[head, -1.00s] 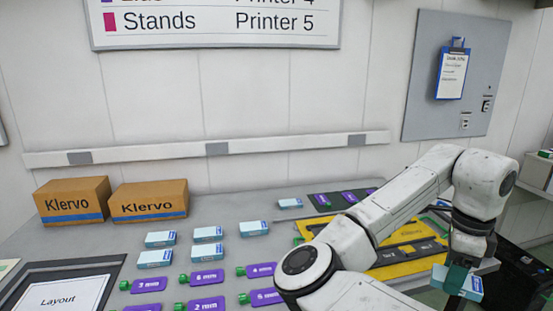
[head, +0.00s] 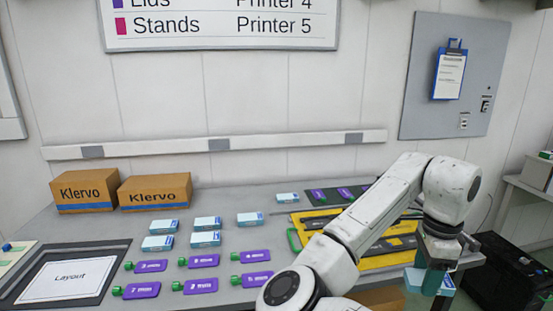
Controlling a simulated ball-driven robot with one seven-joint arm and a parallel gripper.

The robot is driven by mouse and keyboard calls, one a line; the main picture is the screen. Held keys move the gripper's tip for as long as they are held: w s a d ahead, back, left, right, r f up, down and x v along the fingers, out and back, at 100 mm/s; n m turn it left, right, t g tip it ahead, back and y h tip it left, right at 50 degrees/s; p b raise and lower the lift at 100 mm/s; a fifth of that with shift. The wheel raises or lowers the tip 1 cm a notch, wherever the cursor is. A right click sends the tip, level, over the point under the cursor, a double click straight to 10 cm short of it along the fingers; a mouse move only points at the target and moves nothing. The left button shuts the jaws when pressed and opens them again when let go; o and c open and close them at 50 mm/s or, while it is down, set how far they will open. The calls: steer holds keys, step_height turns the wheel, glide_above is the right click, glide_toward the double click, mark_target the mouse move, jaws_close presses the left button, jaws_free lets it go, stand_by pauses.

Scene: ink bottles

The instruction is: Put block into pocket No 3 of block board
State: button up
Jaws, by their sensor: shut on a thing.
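My gripper (head: 432,272) is at the right, beyond the table's right edge, pointing down. It is shut on a light blue and white block (head: 446,286), which shows partly beside the teal part at my gripper. A yellow board (head: 372,262) with dark strips lies on the right part of the table, to the left of my gripper and partly hidden behind my arm. It may be the block board, but I cannot make out pocket numbers on it. Similar light blue and white blocks (head: 206,239) lie in the middle of the table.
Several purple tags with green ends (head: 203,261) lie in front of the loose blocks. Two Klervo cartons (head: 155,191) stand at the back left. A dark board with a Layout sheet (head: 67,282) lies at the left. A black case (head: 512,275) stands at the right.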

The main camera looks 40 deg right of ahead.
steer(key=w+a+f+n+p, duration=0.1)
steer(key=w+a+f+n, duration=0.2)
steer(key=w+a+n, duration=0.45)
steer(key=w+a+f+n, duration=0.2)
steer(key=w+a+n, duration=0.4)
steer(key=w, duration=0.2)
steer(key=w+a+f+n, duration=0.2)
steer(key=a+n, duration=0.2)
steer(key=a, duration=0.3)
steer(key=w+a+f+n+p, duration=0.1)
steer(key=w+a+f+n, duration=0.1)
steer(key=a+n, duration=0.2)
steer(key=w+a+f+n, duration=0.2)
steer(key=a+f+n, duration=0.1)
steer(key=a, duration=0.6)
steer(key=shift+w+a+n, duration=0.25)
steer(key=shift+a+n, duration=0.1)
steer(key=shift+n, duration=0.1)
